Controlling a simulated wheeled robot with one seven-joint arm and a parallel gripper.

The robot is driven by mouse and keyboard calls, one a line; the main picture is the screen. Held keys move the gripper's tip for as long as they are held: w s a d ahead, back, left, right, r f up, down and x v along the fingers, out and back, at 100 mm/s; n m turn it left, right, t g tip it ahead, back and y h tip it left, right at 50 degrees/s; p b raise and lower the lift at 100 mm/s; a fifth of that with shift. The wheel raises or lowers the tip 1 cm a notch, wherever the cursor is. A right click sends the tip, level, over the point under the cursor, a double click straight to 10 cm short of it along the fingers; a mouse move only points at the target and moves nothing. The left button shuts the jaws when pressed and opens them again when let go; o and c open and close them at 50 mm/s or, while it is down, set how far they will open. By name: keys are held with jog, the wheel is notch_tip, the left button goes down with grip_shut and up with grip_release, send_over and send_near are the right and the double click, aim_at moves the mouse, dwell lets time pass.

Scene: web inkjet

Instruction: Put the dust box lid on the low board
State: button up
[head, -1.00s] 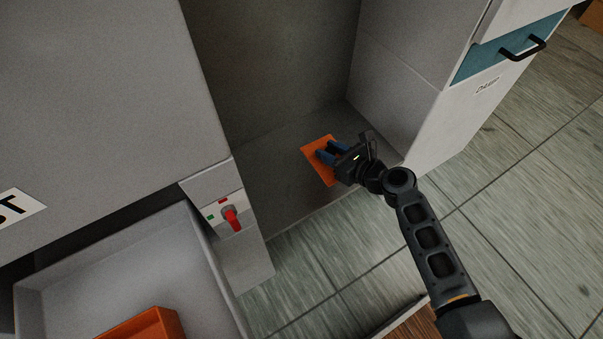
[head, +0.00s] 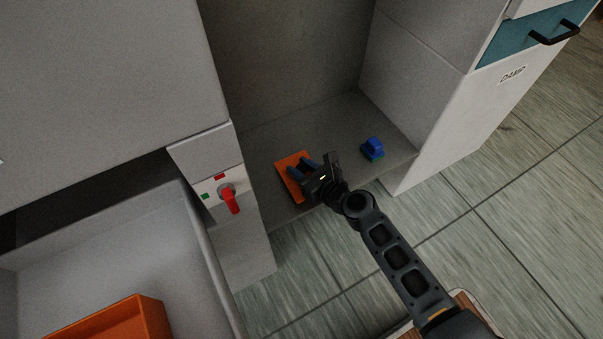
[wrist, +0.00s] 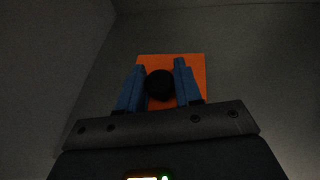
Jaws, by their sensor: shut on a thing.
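The dust box lid (head: 285,176) is a flat orange plate over the left part of the low board (head: 335,118), the grey floor of the recess. In the wrist view the lid (wrist: 199,67) has a round black knob (wrist: 160,85) in its middle. My gripper (head: 302,170) has blue fingers and is shut on this knob; the fingers (wrist: 160,80) stand on either side of it. I cannot tell whether the lid touches the board or hangs just above it.
A small blue and green object (head: 373,148) stands on the board to the right. A panel with a red switch handle (head: 230,199) is close on the left. An open grey drawer (head: 190,245) holds an orange box (head: 112,322). A teal drawer (head: 515,42) is at right.

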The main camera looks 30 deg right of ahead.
jog(key=shift+f, duration=0.25)
jog(key=shift+f, duration=0.15)
jog(key=o, duration=1.1)
jog(key=shift+c, duration=0.2)
jog(key=shift+r, duration=0.2)
jog(key=p+v, duration=0.3)
jog(key=v, duration=0.9)
